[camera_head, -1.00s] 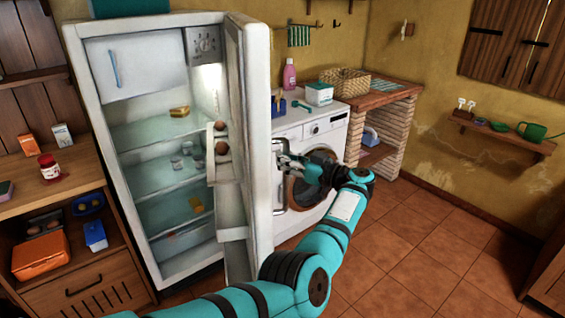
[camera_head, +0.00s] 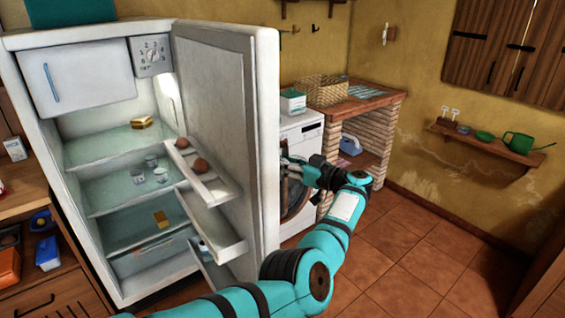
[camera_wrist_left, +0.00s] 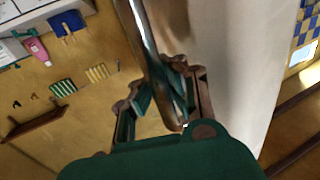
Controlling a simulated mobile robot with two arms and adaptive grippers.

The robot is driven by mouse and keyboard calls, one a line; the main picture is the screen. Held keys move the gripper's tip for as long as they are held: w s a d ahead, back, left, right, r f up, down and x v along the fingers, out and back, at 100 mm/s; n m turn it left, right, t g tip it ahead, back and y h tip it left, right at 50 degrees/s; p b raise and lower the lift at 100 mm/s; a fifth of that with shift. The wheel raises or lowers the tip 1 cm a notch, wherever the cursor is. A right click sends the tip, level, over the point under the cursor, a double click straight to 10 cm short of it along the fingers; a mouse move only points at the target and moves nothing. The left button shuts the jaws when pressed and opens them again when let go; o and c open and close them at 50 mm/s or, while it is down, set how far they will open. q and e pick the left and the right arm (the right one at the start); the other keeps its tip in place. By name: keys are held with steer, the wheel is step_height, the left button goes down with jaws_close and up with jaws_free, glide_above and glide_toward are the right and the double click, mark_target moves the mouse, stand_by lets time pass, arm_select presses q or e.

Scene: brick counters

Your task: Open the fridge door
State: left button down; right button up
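The white fridge (camera_head: 25,75) stands at the left of the head view with its door (camera_head: 215,110) wide open, hinged at the back right. Its shelves show inside, and the door's inner face is turned toward me. My left gripper (camera_head: 293,168) is at the door's free edge, partly hidden behind it. In the left wrist view my left gripper (camera_wrist_left: 163,95) has its fingers on either side of the long metal door handle (camera_wrist_left: 152,45), closed on it. The door's outer face (camera_wrist_left: 225,60) lies just right of the handle there. My right gripper is not in view.
A washing machine (camera_head: 304,135) stands close behind the open door, beside a brick counter (camera_head: 365,105) with a basket (camera_head: 325,90). Eggs (camera_head: 200,166) sit in the door rack. A wooden cabinet (camera_head: 25,190) is left of the fridge. The tiled floor (camera_head: 415,255) at right is clear.

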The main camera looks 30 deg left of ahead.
arm_select(q)
steer(key=shift+w+d+f, duration=0.4)
steer(key=shift+d, duration=0.15)
steer(key=c, duration=1.4)
jaws_free()
steer(key=shift+w+d+r, duration=0.1)
steer(key=shift+d+r, duration=0.2)
steer(key=shift+d, duration=0.1)
steer(key=shift+o, duration=0.8)
steer(key=d, duration=0.7)
steer(key=shift+s, duration=0.4)
steer(key=shift+a, duration=0.15)
